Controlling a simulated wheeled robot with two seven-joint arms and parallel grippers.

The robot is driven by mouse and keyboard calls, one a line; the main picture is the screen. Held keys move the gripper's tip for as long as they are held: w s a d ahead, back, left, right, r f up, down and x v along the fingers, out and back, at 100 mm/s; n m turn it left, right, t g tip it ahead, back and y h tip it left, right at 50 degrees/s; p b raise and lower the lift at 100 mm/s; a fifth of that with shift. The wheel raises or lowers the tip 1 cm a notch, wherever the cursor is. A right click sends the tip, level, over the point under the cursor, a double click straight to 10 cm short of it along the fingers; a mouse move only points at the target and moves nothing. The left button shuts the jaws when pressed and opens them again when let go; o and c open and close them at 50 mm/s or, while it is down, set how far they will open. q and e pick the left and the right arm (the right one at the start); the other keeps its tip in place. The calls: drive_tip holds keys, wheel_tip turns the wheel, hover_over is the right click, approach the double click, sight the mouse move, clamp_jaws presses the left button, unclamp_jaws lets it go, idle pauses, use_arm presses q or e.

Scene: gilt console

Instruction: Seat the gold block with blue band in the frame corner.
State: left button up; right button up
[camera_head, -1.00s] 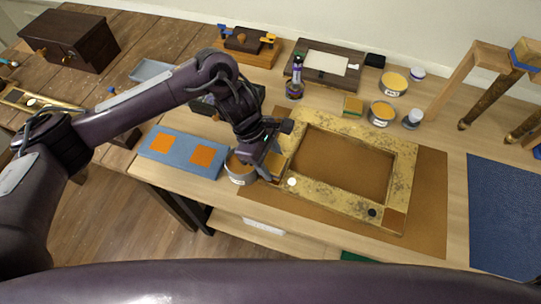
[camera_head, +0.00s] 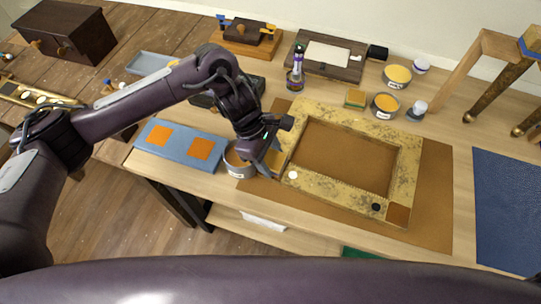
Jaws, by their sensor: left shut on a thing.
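My left gripper (camera_head: 268,165) is at the lower left corner, pointing down and shut on a small gold block (camera_head: 274,157). The block is mostly hidden by the gripper. I cannot see its band or tell whether it is seated. My right gripper is not in view.
A labelled tin (camera_head: 238,164) stands close left of the gripper, beside a blue board (camera_head: 180,146) with two orange squares. A gold and green block (camera_head: 355,98) and tins (camera_head: 385,105) stand behind the frame. Gilt legs (camera_head: 500,90) and a blue mat (camera_head: 507,210) are at right.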

use_arm(q)
drive_tip(key=shift+f+b, duration=0.15)
drive_tip(key=shift+b, duration=0.15)
idle(0.5)
drive_tip(key=o, duration=1.1)
drive_tip(key=shift+c, duration=0.2)
drive_tip(key=shift+w+a+r, duration=0.1)
drive_tip(key=shift+a+r, duration=0.1)
drive_tip(key=shift+r, duration=0.2)
drive_tip(key=s+b+v, duration=0.1)
drive_tip(key=v, duration=0.5)
drive_tip(key=shift+w+r, duration=0.45)
drive_tip(key=shift+w, duration=0.05)
drive_tip(key=shift+a, duration=0.1)
